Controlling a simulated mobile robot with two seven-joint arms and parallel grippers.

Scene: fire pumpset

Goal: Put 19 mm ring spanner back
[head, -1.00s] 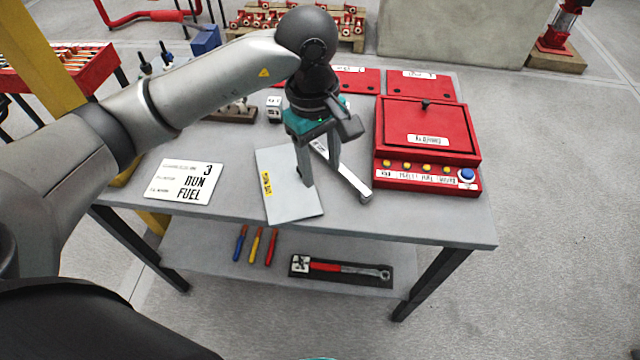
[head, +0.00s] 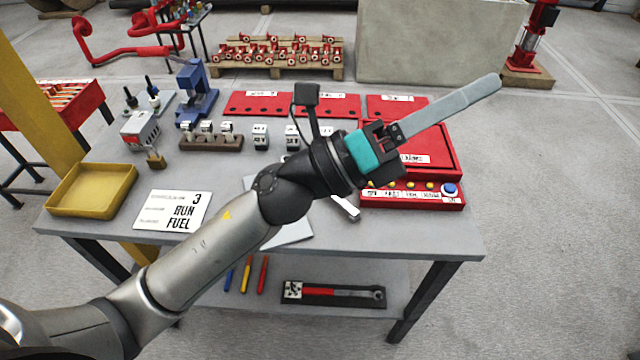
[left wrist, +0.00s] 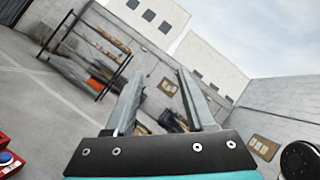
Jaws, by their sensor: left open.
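A grey metal bar, which looks like the spanner, lies on the table; only its near end (head: 345,207) shows, and my left arm hides the rest. I cannot read a size on it. A pale board (head: 296,233) lies beside it, also mostly behind my arm. My left gripper (head: 488,88) is raised above the red box, with its fingers pointing up and to the right, away from the bar. In the left wrist view its two fingers (left wrist: 158,76) stand apart with nothing between them. My right gripper is out of view.
A red box (head: 425,145) with yellow buttons and a blue knob stands at the table's right. Red panels (head: 330,106) lie along the back. A yellow tray (head: 92,190) and a RUN FUEL card (head: 172,211) are at left. A torque wrench (head: 345,294) lies on the lower shelf.

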